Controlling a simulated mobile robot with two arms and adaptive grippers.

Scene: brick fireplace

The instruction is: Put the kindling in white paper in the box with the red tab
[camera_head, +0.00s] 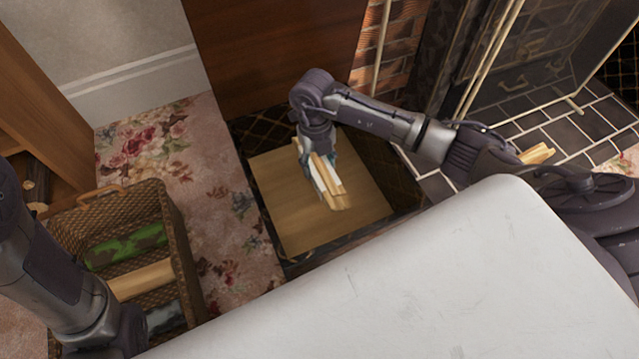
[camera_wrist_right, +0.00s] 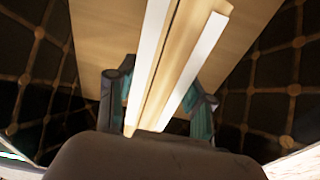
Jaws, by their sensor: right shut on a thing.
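My right gripper (camera_head: 318,163) is shut on a bundle of pale kindling sticks with white paper (camera_head: 328,185). The bundle hangs tilted below the fingers, over a dark box with a lattice pattern (camera_head: 385,160) and a plain wooden bottom. In the right wrist view the bundle (camera_wrist_right: 175,65) lies between the two fingers (camera_wrist_right: 158,100), white along both sides of the wood. Whether it touches the bottom of the box is unclear. I see no red tab on the box. My left arm is at the left edge, but its gripper does not show.
Another bundle of sticks (camera_head: 537,153) shows by the tiled hearth (camera_head: 565,135) at right. Floral carpet (camera_head: 215,200) lies clear between basket and box.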

